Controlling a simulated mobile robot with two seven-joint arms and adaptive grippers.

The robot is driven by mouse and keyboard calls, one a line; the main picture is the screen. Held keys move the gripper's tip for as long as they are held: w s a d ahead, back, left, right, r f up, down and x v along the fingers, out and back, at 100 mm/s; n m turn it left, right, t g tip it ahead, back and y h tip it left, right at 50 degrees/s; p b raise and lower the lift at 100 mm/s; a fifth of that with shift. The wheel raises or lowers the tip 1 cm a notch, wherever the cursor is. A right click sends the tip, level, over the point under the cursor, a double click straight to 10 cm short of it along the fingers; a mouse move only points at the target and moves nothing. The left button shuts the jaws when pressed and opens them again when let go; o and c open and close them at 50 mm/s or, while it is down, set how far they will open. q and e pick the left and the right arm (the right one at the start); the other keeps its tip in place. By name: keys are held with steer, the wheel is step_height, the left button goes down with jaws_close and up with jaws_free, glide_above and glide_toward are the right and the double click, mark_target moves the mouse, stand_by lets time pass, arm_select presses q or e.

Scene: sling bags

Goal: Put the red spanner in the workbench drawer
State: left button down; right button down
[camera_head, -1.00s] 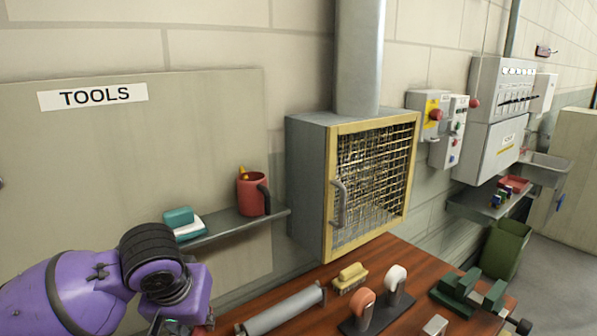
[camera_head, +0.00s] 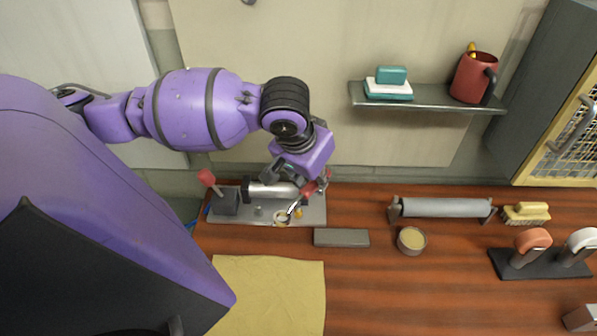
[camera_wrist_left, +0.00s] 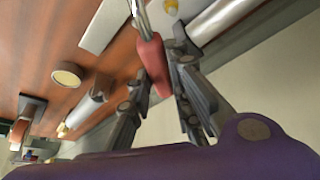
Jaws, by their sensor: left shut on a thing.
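My left gripper (camera_head: 312,188) is above the back left of the wooden workbench (camera_head: 365,290). It is shut on the red spanner, whose red handle (camera_wrist_left: 152,62) sits between the fingers in the left wrist view. Its bare metal shaft (camera_wrist_left: 141,16) runs out of the top of that view. In the head view the gripper partly hides the spanner, and its metal end (camera_head: 293,209) points down over a grey metal base. I cannot tell whether that end touches anything. No workbench drawer can be made out. My right gripper is not in view.
A grey device with a red-knobbed lever (camera_head: 206,177) stands beside the gripper. A yellow cloth (camera_head: 268,295), grey block (camera_head: 341,238), round tin (camera_head: 411,241), roller (camera_head: 441,208) and brush (camera_head: 526,213) lie on the bench. A shelf (camera_head: 430,104) holds a red mug (camera_head: 472,78).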

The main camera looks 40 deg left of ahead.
arm_select(q)
steer(key=s+a+m+h, duration=0.1)
steer(key=s+a+m, duration=0.2)
steer(key=s, duration=0.3)
steer(key=s+d+r+m+g+h, duration=0.1)
steer(key=s+d+r+m+h, duration=0.1)
steer(key=d+m, duration=0.6)
steer(key=shift+s+d+m+g+h, duration=0.2)
steer(key=shift+s+m+g+h, duration=0.25)
steer(key=shift+s, duration=0.3)
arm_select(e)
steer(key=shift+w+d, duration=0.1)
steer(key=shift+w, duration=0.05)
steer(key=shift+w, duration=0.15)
